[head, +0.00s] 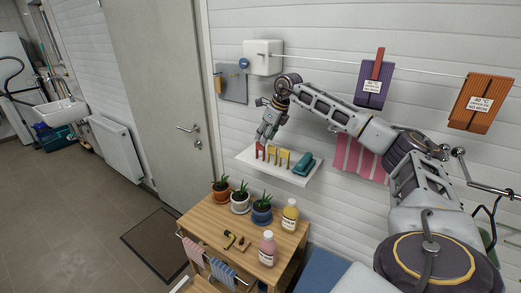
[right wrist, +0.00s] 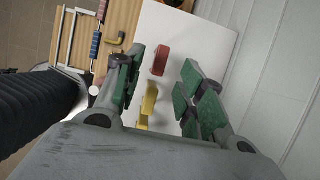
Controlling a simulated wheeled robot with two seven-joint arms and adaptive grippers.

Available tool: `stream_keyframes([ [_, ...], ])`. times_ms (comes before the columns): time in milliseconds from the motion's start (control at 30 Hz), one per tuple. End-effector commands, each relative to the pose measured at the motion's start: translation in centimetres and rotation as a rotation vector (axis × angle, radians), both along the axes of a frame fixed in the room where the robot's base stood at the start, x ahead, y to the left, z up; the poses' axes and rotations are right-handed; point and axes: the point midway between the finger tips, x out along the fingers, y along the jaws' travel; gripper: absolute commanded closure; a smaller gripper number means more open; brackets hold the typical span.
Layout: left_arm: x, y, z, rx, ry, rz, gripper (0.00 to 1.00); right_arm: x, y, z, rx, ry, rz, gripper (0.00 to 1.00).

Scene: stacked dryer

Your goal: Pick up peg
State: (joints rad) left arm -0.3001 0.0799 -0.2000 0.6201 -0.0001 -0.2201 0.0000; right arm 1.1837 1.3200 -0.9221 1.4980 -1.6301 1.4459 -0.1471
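A white wall shelf (head: 245,156) carries a red peg (head: 260,151) at its left end, with yellow pegs (head: 284,157) beside it. My right gripper (head: 266,134) is just above the red peg, pointing down. In the right wrist view my right gripper (right wrist: 163,72) is open, its green-padded fingers apart. The red peg (right wrist: 160,58) shows in the gap between the fingers, and a yellow peg (right wrist: 149,100) lies nearer the palm side. I cannot tell whether a finger touches a peg. My left gripper is not in view.
A teal object (head: 304,164) sits at the shelf's right end. Below is a wooden table (head: 205,217) with potted plants and bottles. A white wall box (head: 263,57) and a line with hanging purple cloth (head: 370,88) are above. The floor at left is open.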

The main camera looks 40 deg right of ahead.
Motion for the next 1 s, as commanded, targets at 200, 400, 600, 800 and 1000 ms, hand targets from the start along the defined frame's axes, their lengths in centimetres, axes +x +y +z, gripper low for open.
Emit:
stream_keyframes([
  [200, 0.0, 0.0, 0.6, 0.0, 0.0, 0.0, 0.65, 0.6, 0.2, -0.9, 0.0, 0.002, 0.0, 0.61],
  [400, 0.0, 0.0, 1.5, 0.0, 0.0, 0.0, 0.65, 1.5, 0.5, -2.6, 0.0, 0.002, 0.0, 0.61],
  [600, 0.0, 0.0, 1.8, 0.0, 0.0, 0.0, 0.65, 2.1, 0.7, -4.3, 0.001, 0.001, 0.0, 0.61],
  [800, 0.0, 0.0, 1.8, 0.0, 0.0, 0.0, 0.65, 2.2, 0.7, -4.6, 0.0, 0.0, 0.0, 0.61],
  [1000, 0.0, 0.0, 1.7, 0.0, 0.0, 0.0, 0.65, 2.2, 0.7, -4.6, 0.0, 0.0, 0.0, 0.61],
])
